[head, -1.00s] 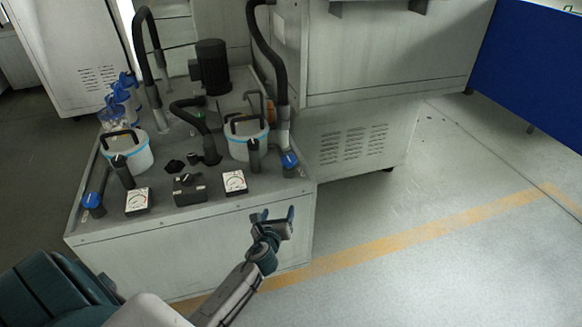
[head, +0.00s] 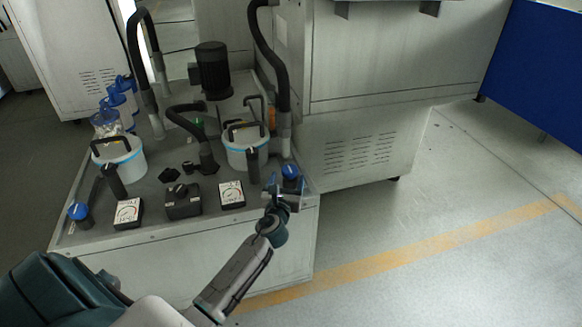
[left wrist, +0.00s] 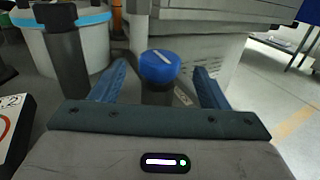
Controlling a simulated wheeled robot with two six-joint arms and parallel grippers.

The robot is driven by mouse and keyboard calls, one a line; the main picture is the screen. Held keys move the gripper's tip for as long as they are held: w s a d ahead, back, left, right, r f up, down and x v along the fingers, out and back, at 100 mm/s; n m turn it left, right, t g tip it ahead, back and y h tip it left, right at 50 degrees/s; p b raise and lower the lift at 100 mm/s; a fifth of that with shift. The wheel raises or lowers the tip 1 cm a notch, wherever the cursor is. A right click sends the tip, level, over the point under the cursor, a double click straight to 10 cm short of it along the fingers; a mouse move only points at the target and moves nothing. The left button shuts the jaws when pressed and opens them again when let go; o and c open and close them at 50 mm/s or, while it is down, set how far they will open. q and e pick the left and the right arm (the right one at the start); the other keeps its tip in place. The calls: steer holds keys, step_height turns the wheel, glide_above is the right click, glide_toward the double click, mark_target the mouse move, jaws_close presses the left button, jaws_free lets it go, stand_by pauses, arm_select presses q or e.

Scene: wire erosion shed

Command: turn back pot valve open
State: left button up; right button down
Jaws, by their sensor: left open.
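A blue valve knob (head: 290,171) sits at the front right corner of the grey unit's top, beside the right white pot (head: 243,156). My left gripper (head: 285,187) is open just in front of this knob. In the left wrist view the knob (left wrist: 160,66) shows a white line on its cap and stands on a dark stem. It lies ahead, between the two blue fingers of my left gripper (left wrist: 160,82), and I see no clear contact. A second blue knob (head: 78,211) sits at the front left, near the left white pot (head: 122,162). My right gripper is not in view.
Two square gauges (head: 127,213) (head: 231,195) and a dark switch box (head: 183,201) line the front edge. Black hoses (head: 276,62) and a dark motor (head: 212,69) stand behind. A large grey cabinet (head: 403,55) is at the right. The floor at the right is clear.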

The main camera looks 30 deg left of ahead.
mark_target(291, 168)
arm_select(q)
steer(key=x, duration=0.5)
steer(key=shift+f, duration=0.2)
steer(key=shift+b+x, duration=0.35)
steer(key=shift+x, duration=0.55)
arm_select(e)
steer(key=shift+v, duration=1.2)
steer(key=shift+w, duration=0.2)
arm_select(q)
steer(key=c, duration=1)
